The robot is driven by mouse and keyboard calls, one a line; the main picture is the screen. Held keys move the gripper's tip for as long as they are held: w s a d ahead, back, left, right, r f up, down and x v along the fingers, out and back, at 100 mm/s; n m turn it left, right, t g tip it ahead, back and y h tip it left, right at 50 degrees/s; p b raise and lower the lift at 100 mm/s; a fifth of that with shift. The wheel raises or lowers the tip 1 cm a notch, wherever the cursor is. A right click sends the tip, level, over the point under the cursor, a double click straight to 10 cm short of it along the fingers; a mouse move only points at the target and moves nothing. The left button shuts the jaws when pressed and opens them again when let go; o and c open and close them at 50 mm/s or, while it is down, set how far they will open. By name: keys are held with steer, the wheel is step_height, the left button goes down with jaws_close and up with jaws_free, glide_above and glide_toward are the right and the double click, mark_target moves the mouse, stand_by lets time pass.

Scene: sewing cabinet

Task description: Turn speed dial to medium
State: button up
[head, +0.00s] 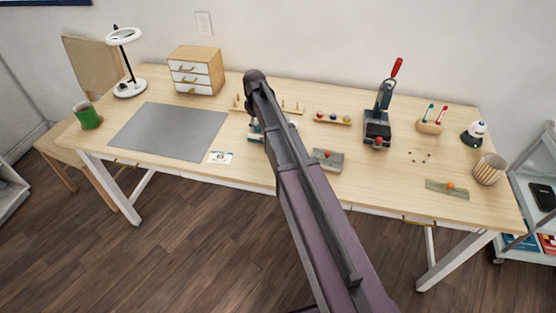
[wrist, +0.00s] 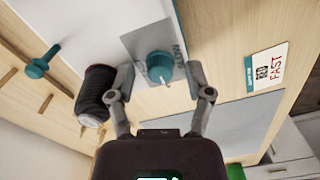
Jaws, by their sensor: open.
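The speed dial (wrist: 159,67) is a round teal knob with a pale pointer mark, on a grey plate (wrist: 138,38) with partly hidden dark lettering. In the wrist view, my gripper (wrist: 160,78) is open, with one finger on each side of the dial. I cannot tell whether either finger touches it. The plate is on a white machine body (wrist: 92,22). In the head view my arm hides the gripper, the dial and most of the machine; only a small teal and white part (head: 254,131) shows beside the arm.
A dark thread spool (wrist: 97,92) stands close to the left finger, near a teal pin (wrist: 40,66). A grey mat (head: 170,130) lies left; a red-handled press (head: 380,120) stands right.

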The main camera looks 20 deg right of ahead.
mark_target(257, 126)
steer(key=n, duration=0.4)
step_height(257, 126, up, 14)
steer(key=p, duration=1.4)
steer(key=s+f+m+b, duration=0.3)
steer(key=s+m, duration=0.3)
steer(key=s, duration=0.7)
steer(key=s+f+m+b, duration=0.3)
steer(key=s+m, duration=0.3)
steer(key=s, duration=0.7)
steer(key=shift+s+d, duration=0.15)
steer(key=shift+s, duration=0.05)
